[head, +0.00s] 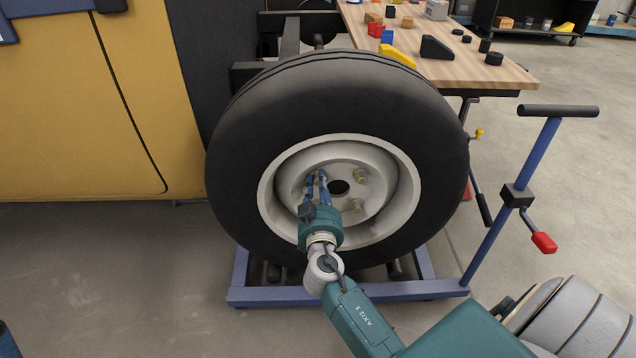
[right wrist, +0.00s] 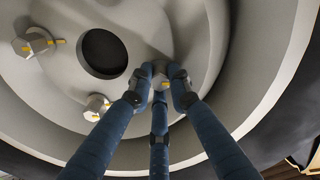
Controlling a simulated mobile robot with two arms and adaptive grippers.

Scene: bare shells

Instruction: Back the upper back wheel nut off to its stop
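The wheel (head: 430,140), a black tyre on a pale rim (head: 405,225), stands upright in front of me. My right gripper (head: 316,178) reaches into the rim, left of the dark centre hole. In the right wrist view its three blue fingers (right wrist: 160,88) close round one wheel nut (right wrist: 162,78), with fingertips against its sides; the nut is partly hidden. Two other nuts with yellow marks show at the right of the hole, an upper one (head: 361,175) and a lower one (head: 356,204). I cannot tell how far the held nut is screwed out. My left gripper is out of view.
The wheel rests on a blue wheel trolley (head: 275,294) with a tall handle (head: 535,160) at the right. A yellow vehicle body (head: 70,110) is at the left. A wooden table (head: 465,70) with blocks stands behind.

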